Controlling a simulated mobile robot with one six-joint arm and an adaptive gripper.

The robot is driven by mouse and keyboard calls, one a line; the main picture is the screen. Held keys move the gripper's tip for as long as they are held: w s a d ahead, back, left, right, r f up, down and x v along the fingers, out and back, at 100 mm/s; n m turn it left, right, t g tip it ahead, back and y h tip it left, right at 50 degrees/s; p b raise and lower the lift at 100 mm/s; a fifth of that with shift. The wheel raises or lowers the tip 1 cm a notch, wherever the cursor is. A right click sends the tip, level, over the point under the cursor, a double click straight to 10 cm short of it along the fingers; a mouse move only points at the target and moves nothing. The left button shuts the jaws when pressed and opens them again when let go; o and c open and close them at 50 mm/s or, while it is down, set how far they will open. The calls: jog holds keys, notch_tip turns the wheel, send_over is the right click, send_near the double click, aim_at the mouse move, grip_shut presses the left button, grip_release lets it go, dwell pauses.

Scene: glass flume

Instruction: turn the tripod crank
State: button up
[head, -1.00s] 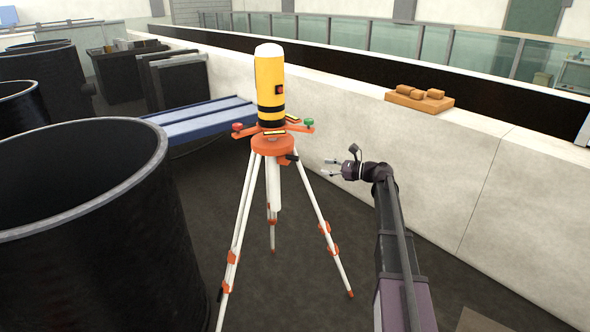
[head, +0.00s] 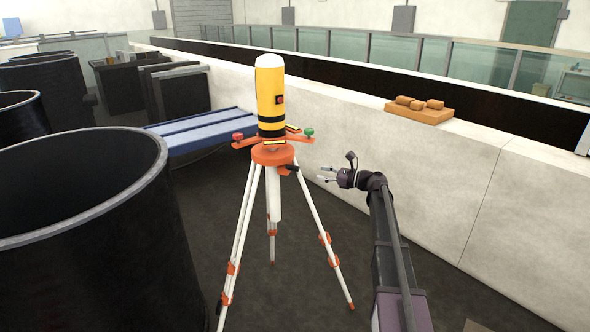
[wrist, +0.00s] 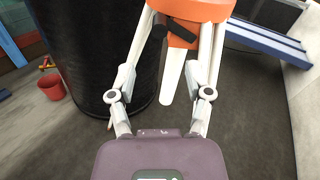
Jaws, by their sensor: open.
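The tripod (head: 272,154) stands on the floor in the middle of the head view, with an orange head, white legs and a yellow cylindrical instrument (head: 270,98) on top. The crank (head: 291,168) is a small black handle on the right side of the tripod head. In the wrist view the black crank (wrist: 179,33) shows below the orange head (wrist: 200,9). My gripper (head: 323,174) is open and empty, to the right of the crank and apart from it. In the wrist view its two fingers (wrist: 160,92) are spread, with the tripod beyond them.
A large black tub (head: 100,240) stands close on the left. A white wall (head: 420,165) runs along the right, with a wooden block (head: 419,112) on its top. A blue bench (head: 205,128) is behind the tripod. A red bucket (wrist: 52,86) shows at left in the wrist view.

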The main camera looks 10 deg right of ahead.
aim_at(294, 168)
jog(key=x, duration=1.1)
grip_shut()
